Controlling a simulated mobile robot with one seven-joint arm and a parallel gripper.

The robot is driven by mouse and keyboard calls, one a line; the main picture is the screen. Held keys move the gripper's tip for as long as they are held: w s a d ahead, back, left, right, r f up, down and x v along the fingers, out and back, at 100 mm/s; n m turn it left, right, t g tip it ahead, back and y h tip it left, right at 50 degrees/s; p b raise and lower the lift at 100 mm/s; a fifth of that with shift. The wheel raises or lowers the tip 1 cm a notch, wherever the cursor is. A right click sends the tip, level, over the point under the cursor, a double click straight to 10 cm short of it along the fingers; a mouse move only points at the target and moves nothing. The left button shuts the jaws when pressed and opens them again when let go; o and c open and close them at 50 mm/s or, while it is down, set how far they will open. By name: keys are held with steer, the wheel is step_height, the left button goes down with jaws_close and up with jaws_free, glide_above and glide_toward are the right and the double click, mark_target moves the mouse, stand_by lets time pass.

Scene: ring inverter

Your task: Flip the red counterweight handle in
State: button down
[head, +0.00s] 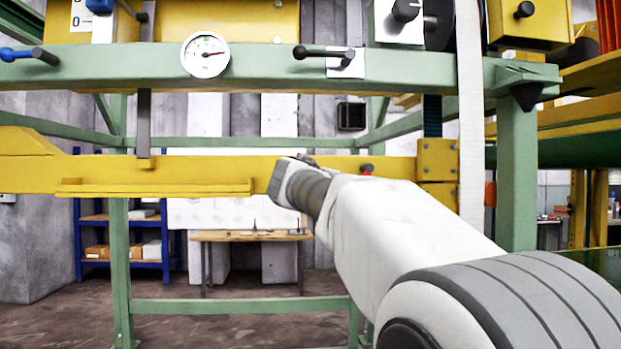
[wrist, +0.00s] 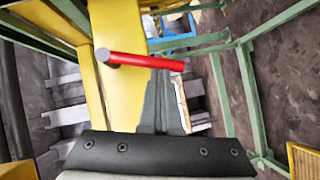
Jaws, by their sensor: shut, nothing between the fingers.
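The red counterweight handle (wrist: 148,61) is a straight red bar in the wrist view. Its left end sits on a dark pivot on the yellow beam (wrist: 118,25), and its right end reaches past the beam's edge. My gripper (wrist: 164,78) is shut and empty, with its grey fingers just below the handle in the picture; I cannot tell whether they touch it. In the head view my gripper (head: 278,180) is in front of the yellow beam (head: 205,172). A small red piece (head: 367,169) shows above my arm there, and my arm may hide more.
A green frame rail (head: 420,68) with a round gauge (head: 205,55) and a black lever (head: 322,53) runs above the beam. A green post (head: 516,170) stands at right. A wooden table (head: 250,236) and blue shelf (head: 122,218) stand behind. Floor space lies below the beam.

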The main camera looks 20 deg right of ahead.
steer(key=d+n+b, duration=0.1)
steer(key=d+f+h+b, duration=0.1)
steer(key=b, duration=0.1)
steer(key=shift+s+f+n+t+b, duration=0.2)
steer(key=shift+f+n+t+b, duration=0.1)
steer(key=shift+n+t, duration=0.1)
steer(key=shift+d, duration=0.2)
steer(key=shift+s, duration=0.1)
stand_by(0.4)
